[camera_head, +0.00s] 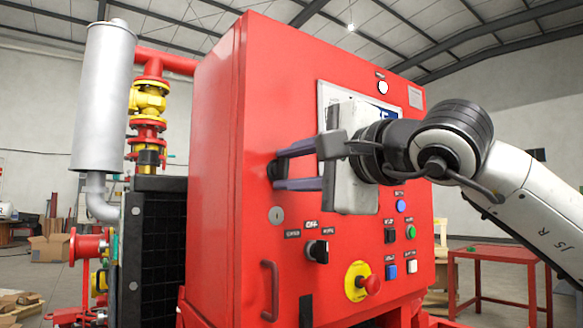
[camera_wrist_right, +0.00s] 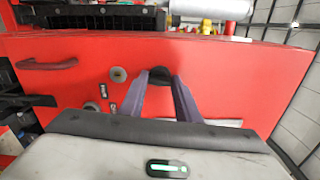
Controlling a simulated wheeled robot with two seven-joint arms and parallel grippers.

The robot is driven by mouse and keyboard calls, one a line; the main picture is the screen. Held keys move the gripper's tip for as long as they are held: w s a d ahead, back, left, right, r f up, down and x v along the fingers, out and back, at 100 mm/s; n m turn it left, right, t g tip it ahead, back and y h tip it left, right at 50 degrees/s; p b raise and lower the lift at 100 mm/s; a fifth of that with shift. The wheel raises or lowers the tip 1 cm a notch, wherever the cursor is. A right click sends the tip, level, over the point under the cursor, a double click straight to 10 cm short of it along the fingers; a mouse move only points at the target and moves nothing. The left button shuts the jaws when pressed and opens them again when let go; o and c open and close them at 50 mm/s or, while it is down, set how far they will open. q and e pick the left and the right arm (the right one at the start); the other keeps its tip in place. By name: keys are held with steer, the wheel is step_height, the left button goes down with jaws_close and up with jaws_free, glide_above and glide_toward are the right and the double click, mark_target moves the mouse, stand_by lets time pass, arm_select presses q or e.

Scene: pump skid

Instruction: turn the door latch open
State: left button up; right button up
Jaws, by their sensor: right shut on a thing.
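The red cabinet door (camera_head: 215,110) fills the middle of the head view. The dark door latch (camera_head: 272,170) sits near the door's left edge, mostly hidden by the fingers of my right gripper (camera_head: 278,172). In the right wrist view the black latch (camera_wrist_right: 182,76) shows between the tips of my right gripper (camera_wrist_right: 164,76). The two fingers are shut on the latch. A round keyhole lock (camera_head: 276,215) lies below it and also shows in the right wrist view (camera_wrist_right: 118,74). My left gripper is not in view.
Below the latch are a black rotary switch (camera_head: 317,251), a red and yellow emergency stop (camera_head: 362,282) and a red handle (camera_head: 270,290). Several push buttons line the right side. A silver cylinder (camera_head: 104,95) and pipes stand left. A red table (camera_head: 495,254) stands right.

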steer(key=shift+n, duration=0.6)
steer(key=o, duration=1)
steer(key=shift+o, duration=0.2)
steer(key=shift+s, duration=0.1)
